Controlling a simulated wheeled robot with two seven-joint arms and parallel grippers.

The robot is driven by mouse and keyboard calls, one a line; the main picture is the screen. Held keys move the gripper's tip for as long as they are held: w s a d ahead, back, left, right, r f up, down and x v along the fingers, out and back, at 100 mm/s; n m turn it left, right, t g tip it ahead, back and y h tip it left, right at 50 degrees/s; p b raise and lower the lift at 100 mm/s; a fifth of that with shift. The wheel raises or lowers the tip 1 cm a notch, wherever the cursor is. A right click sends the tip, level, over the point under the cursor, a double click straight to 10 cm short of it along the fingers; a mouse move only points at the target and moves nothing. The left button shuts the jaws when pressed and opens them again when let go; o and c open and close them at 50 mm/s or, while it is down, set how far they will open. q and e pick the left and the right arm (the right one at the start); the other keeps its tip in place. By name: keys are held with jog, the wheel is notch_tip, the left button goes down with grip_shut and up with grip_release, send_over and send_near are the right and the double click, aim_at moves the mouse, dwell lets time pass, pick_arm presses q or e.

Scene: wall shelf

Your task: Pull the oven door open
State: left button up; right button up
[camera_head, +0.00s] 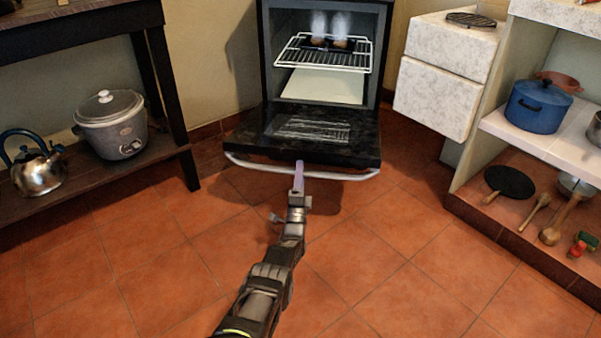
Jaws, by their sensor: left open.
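The oven (258,55) stands at the top middle of the head view. Its black door (360,140) is swung down and lies about level, with the inside open to view. The pale handle bar (345,177) runs along the door's front edge. My left gripper (299,168) is open, with its fingertips at the handle near the middle. I cannot tell whether they touch it. Inside the oven, a wire rack (345,59) carries a dark tray with steaming food (328,43). My right gripper is not in view.
A dark shelf with a rice cooker (112,125) and a kettle (37,165) stands at left. At right are white drawers (437,98) and a shelf with a blue pot (537,106), pan and wooden utensils. The tiled floor (150,260) before the oven is clear.

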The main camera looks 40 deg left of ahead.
pick_arm(q)
jog(key=p+v, duration=0.5)
jog(key=v, duration=0.3)
jog(key=shift+w, duration=0.1)
dwell(0.5)
